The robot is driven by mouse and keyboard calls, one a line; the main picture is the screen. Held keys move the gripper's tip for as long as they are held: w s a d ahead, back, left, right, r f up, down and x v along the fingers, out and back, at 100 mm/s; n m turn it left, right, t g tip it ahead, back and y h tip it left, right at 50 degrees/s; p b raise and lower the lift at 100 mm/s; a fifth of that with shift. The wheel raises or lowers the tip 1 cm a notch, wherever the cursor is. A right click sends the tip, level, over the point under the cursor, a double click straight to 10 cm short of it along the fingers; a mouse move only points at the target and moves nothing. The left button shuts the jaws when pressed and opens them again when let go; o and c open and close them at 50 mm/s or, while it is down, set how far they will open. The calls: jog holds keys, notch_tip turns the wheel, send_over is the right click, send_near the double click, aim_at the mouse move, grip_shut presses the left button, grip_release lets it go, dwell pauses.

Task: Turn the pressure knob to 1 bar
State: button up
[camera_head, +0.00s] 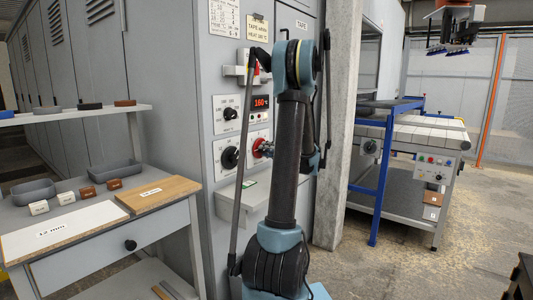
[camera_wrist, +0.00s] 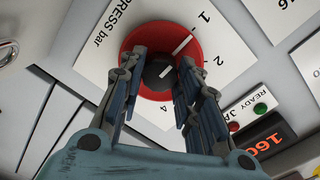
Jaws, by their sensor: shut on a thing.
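The red pressure knob (camera_wrist: 143,40) has a dark centre and a white pointer line. It sits on a white plate (camera_wrist: 105,58) marked "PRESS bar" with the numbers 1, 2 and 4 visible. The pointer slants up and right, roughly toward the 1. My gripper (camera_wrist: 158,72) is shut on the knob, one finger on each side; the fingers hide part of its rim and the plate's lower left. In the head view the red knob (camera_head: 257,147) shows at the left of my gripper (camera_head: 264,149), partly covered by it.
A display reading 160 (camera_head: 261,102) is above the knob. A black knob (camera_head: 229,157) is close on the left. A grey shelf (camera_head: 240,200) juts out below.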

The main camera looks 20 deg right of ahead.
jog(key=shift+s+a+f, duration=0.1)
jog(key=shift+f, duration=0.05)
jog(key=o, duration=1.1)
jog(key=v, duration=1.2)
jog(key=shift+a, duration=0.1)
